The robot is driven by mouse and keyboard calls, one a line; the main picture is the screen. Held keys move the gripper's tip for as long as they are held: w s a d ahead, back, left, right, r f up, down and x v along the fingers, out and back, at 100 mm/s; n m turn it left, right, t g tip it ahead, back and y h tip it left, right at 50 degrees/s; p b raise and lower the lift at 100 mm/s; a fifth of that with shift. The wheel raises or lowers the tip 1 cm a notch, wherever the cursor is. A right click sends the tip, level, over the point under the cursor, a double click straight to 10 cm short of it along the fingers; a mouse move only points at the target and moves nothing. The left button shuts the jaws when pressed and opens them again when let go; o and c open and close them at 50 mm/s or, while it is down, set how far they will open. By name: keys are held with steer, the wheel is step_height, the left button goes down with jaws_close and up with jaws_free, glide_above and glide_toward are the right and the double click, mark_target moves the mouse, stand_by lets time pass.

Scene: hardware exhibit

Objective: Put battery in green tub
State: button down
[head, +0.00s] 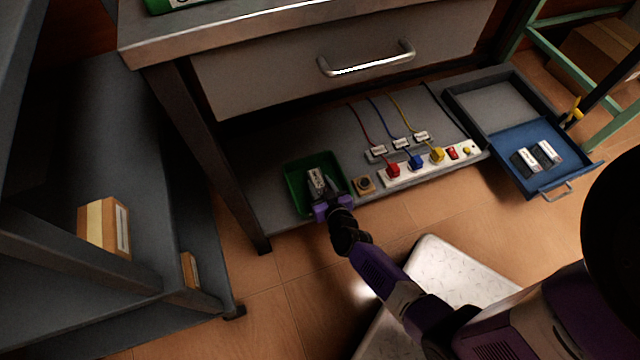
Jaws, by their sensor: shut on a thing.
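The green tub (292,193) sits on the low grey shelf under the drawer, near its left front corner. My gripper (320,196) reaches over the tub from the front right. It is shut on a battery (315,180), a small grey block with a pale label. The battery is over or inside the tub; I cannot tell whether it touches the tub's floor. My fingers partly hide the battery's lower end and the tub's front right side. Two similar labelled blocks (537,156) lie in the open blue drawer box at the right.
A small tan block with a dark round top (364,185) stands just right of the tub. A white power strip (427,164) with coloured plugs and cords lies further right. A table leg (208,150) stands left of the tub, and the handled drawer hangs above.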

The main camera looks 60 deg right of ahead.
steer(key=shift+f+b, duration=0.4)
steer(key=shift+f, duration=0.1)
stand_by(0.3)
steer(key=c, duration=1)
jaws_free()
steer(key=shift+o, duration=1.2)
steer(key=p+v, duration=0.3)
steer(key=v, duration=0.3)
steer(key=shift+s+a+r, duration=0.1)
steer(key=shift+s+r, duration=0.05)
steer(key=shift+r, duration=0.05)
steer(key=shift+s+a+r, duration=0.15)
steer(key=shift+s+a, duration=0.2)
steer(key=shift+s, duration=0.15)
